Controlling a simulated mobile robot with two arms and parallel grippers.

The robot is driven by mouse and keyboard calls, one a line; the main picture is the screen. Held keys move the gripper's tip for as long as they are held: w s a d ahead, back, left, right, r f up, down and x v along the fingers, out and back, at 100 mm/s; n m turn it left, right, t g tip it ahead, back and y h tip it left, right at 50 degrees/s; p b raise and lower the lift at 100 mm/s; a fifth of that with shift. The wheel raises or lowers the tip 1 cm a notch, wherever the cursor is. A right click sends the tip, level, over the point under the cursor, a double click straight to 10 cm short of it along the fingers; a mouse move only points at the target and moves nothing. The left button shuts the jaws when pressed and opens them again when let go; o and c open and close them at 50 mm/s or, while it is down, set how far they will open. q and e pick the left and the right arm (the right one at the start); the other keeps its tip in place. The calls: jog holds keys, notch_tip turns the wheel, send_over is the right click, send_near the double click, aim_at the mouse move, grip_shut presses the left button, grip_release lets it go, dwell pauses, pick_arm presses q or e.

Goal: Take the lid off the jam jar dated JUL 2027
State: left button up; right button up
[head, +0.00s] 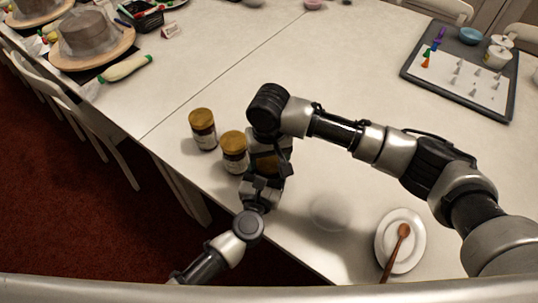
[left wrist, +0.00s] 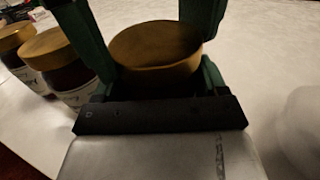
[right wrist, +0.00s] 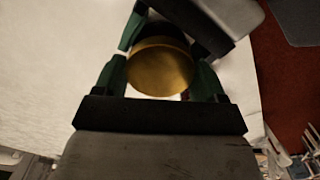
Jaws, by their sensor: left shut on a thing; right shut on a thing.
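A jam jar (head: 266,161) with a gold lid stands between my two grippers, mostly hidden by them in the head view. My left gripper (head: 264,178) is shut on the jar from the front; the gold lid (left wrist: 155,45) shows between its fingers in the left wrist view. My right gripper (head: 272,143) comes from above and is shut on the lid, which fills its fingers in the right wrist view (right wrist: 160,68). Two similar jars, a nearer one (head: 233,153) and a farther one (head: 203,130), stand to the left with gold lids on. No date is readable.
A white saucer (head: 416,258) with a wooden spoon (head: 402,236) lies at the front right. A clear round thing (head: 330,210) is left of it. A grey tray (head: 408,70) with piping tips is at the far right.

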jog(key=n, duration=0.4)
jog(key=shift+n, duration=0.3)
jog(key=n, duration=0.4)
jog(key=shift+n, duration=0.3)
jog(key=n, duration=0.8)
jog(key=shift+r, duration=0.2)
jog(key=shift+r, duration=1)
